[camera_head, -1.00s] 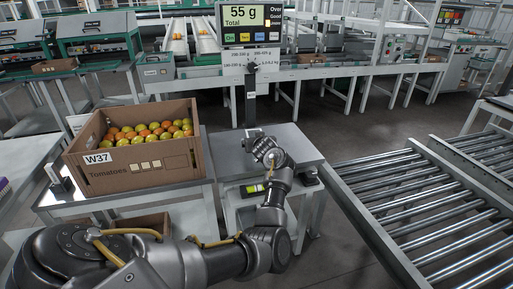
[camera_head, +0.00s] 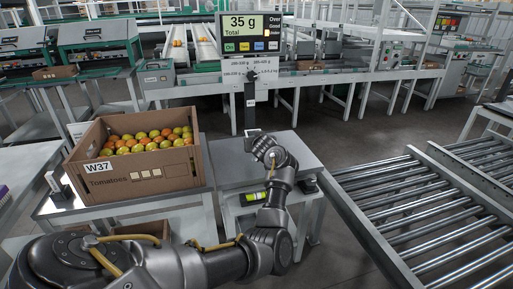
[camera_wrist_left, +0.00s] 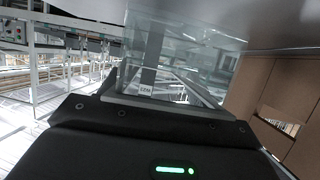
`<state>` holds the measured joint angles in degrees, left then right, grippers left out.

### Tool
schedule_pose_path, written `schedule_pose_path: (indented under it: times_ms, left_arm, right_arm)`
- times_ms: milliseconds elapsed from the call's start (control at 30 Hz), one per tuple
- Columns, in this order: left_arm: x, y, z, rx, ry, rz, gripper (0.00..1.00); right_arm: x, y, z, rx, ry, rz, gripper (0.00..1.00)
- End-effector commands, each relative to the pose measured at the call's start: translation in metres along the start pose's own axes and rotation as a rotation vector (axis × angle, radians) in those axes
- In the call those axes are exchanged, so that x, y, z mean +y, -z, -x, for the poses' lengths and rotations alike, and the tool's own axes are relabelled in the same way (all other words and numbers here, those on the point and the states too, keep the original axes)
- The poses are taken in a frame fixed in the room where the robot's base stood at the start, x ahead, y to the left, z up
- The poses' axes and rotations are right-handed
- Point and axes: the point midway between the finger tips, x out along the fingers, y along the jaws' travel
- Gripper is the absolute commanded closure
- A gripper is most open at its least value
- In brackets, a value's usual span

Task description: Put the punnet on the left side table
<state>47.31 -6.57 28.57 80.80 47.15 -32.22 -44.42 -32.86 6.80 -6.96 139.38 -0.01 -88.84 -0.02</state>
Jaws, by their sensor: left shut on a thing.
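A clear, see-through punnet (camera_wrist_left: 185,62) fills the upper middle of the left wrist view, just beyond the dark body of my left gripper. My left gripper (camera_head: 256,139) is over the scale's grey plate in the head view, shut on the punnet. The punnet is hard to make out there, and I cannot tell whether it touches the plate. The fingers are mostly hidden. A pale table (camera_head: 22,162) at the left edge looks like the left side table, with a purple item at its edge. My right gripper is not in view.
A cardboard carton of tomatoes (camera_head: 137,181) marked W37 stands left of the scale (camera_head: 236,165). The scale's display (camera_head: 252,33) reads 35 g on a post behind my gripper. A roller conveyor (camera_head: 420,205) lies to the right.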

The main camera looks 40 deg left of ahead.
Motion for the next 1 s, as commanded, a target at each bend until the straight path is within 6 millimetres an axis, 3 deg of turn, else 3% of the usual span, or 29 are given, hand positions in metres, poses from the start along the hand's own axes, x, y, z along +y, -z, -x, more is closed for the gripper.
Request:
schedule_pose_path:
  times_ms: [100, 300, 833, 933, 1000]
  left_arm:
    - [0.0, 0.027, 0.011, 0.003, -0.001, 0.002, 0.58]
    - [0.0, 0.053, 0.022, 0.003, 0.0, 0.001, 0.58]
    - [0.001, 0.058, 0.024, 0.001, 0.009, 0.002, 0.58]
    - [0.016, 0.06, 0.026, 0.002, -0.019, -0.012, 0.58]
    - [0.032, 0.076, 0.035, 0.007, -0.07, -0.031, 0.58]
  right_arm:
    - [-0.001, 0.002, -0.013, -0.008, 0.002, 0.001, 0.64]
    - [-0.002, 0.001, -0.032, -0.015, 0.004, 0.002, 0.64]
    - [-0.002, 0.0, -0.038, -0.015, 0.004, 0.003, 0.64]
    - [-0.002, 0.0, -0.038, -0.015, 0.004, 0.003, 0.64]
    - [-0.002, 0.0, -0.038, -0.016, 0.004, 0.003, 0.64]
